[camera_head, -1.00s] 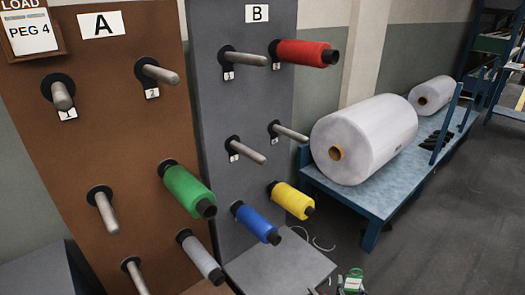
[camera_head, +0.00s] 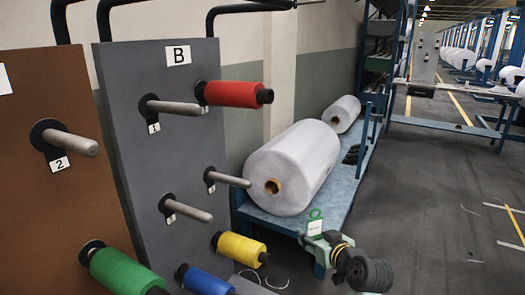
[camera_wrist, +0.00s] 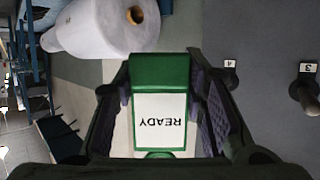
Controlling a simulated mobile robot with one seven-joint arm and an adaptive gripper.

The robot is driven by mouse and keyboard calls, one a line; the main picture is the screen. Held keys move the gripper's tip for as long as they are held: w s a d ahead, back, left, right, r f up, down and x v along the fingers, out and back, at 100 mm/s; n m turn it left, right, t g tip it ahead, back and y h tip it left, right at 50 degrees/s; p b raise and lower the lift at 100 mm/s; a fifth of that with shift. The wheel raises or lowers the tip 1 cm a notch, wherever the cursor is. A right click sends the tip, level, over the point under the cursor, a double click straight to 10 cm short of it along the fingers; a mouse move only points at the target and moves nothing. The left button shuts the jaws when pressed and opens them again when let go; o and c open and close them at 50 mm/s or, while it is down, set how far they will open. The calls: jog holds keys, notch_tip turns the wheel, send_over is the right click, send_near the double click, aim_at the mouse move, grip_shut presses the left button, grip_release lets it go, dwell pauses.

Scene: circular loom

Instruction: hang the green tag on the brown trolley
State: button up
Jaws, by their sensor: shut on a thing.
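The green tag (camera_wrist: 160,72), with a white card reading READY, is held between the two fingers of my gripper (camera_wrist: 162,100). In the wrist view the lettering is upside down. The head view shows the tag (camera_head: 315,226) small, with a green ring above its card, and my gripper (camera_head: 318,238) in front of the blue bench. The brown trolley (camera_head: 45,210) is at the left edge of the head view, cut off, with peg 2 and a green spool on its face. My gripper is well to the right of it. The trolley's top left part is out of view.
The grey trolley B (camera_head: 125,120) stands beside the brown one, with protruding pegs and red (camera_head: 233,94), yellow (camera_head: 240,248) and blue (camera_head: 205,281) spools. A blue bench (camera_head: 340,205) with large white rolls is behind. The floor at right is open.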

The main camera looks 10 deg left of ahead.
notch_tip(320, 180, up, 16)
jog(key=n+g+y, duration=0.1)
jog(key=n+y, duration=0.1)
notch_tip(320, 180, up, 16)
jog(key=n+g+y, duration=0.2)
jog(key=n, duration=0.1)
send_over(315, 237)
jog(key=s+a, duration=0.2)
jog(key=s, duration=0.4)
jog(key=s+a+r+n+g+y, duration=0.15)
jog(key=s+a+r, duration=0.25)
jog(key=s+r, duration=0.65)
jog(key=s+a+r+n+g+y, duration=0.1)
jog(key=s+a+r+n+g, duration=0.15)
jog(key=s+a+r, duration=0.8)
jog(key=shift+s+f+m+y, duration=0.15)
jog(key=shift+s+f, duration=0.05)
jog(key=shift+f, duration=0.4)
jog(key=shift+s+f+m+y, duration=0.1)
jog(key=shift+s+f+m, duration=0.05)
jog(key=shift+f, duration=0.45)
jog(key=shift+r+p, duration=0.15)
jog(key=shift+p, duration=0.2)
jog(key=shift+w+a, duration=0.15)
jog(key=shift+a, duration=0.15)
jog(key=shift+w+a, duration=0.3)
jog(key=shift+a, duration=0.45)
